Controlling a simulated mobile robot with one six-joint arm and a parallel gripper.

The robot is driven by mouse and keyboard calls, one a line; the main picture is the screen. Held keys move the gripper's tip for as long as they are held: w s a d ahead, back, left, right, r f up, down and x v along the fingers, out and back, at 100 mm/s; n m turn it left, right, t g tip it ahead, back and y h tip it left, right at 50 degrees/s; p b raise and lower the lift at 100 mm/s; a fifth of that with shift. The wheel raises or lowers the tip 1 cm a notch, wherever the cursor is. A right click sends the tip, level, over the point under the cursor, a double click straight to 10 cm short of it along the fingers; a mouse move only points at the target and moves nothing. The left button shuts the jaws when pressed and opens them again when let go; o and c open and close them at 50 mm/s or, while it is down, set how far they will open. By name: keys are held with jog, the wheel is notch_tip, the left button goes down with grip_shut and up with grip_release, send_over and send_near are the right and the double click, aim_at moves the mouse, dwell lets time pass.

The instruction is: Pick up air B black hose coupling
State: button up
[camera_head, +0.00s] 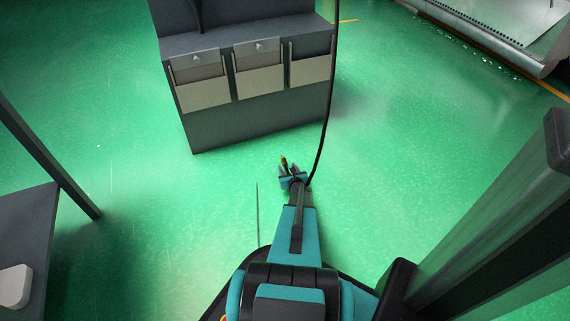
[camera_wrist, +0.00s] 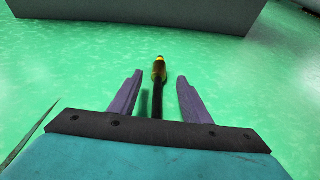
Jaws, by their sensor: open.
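The hose coupling (camera_wrist: 159,69) is a dark piece with a yellow-orange band and a narrow tip. In the wrist view it is at the centre, at about the height of the fingertips, with a black stem running back between the fingers. My gripper (camera_wrist: 160,77) is open, one finger on each side, with gaps visible to both. In the head view my gripper (camera_head: 288,168) is above the green floor, and the coupling (camera_head: 283,161) shows as a small orange and dark tip there. A black hose (camera_head: 327,110) hangs down to the gripper's right side; its lower end is partly hidden.
A grey cabinet (camera_head: 260,125) with several pale bins (camera_head: 258,82) stands beyond my gripper. A dark table (camera_head: 25,235) with a white object (camera_head: 14,287) is at left. A large machine (camera_head: 500,30) is at upper right. Green floor between is open.

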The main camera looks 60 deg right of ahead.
aim_at(285, 163)
jog(key=shift+b+x, duration=1)
jog(key=shift+x, duration=1.65)
jog(key=shift+r, duration=0.1)
grip_shut()
